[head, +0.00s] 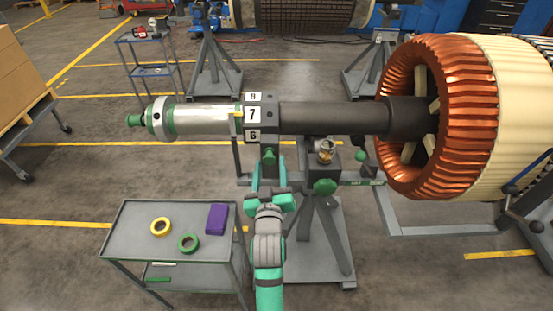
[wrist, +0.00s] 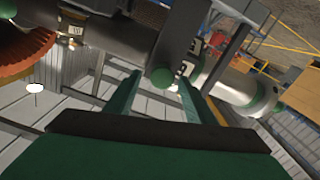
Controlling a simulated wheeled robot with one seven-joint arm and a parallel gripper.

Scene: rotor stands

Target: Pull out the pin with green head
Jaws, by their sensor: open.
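The pin's green head (head: 268,154) sticks out below the numbered collar (head: 252,113), which shows 8, 7 and 6 on the shaft. In the wrist view the green head (wrist: 162,77) is round and lies between the fingertips, near the collar. The pin's shank is hidden. My gripper (head: 268,168) is open, just below and in front of the collar, with one finger on each side of the head. In the wrist view my gripper (wrist: 158,82) has a gap on both sides of the head; I cannot tell whether either finger touches it.
The shaft runs right into a copper-wound rotor (head: 440,115). A stand (head: 325,230) with a green knob (head: 325,187) and a brass fitting (head: 324,152) is close to the right. A grey cart (head: 130,225) with tape rolls and a purple box stands at lower left.

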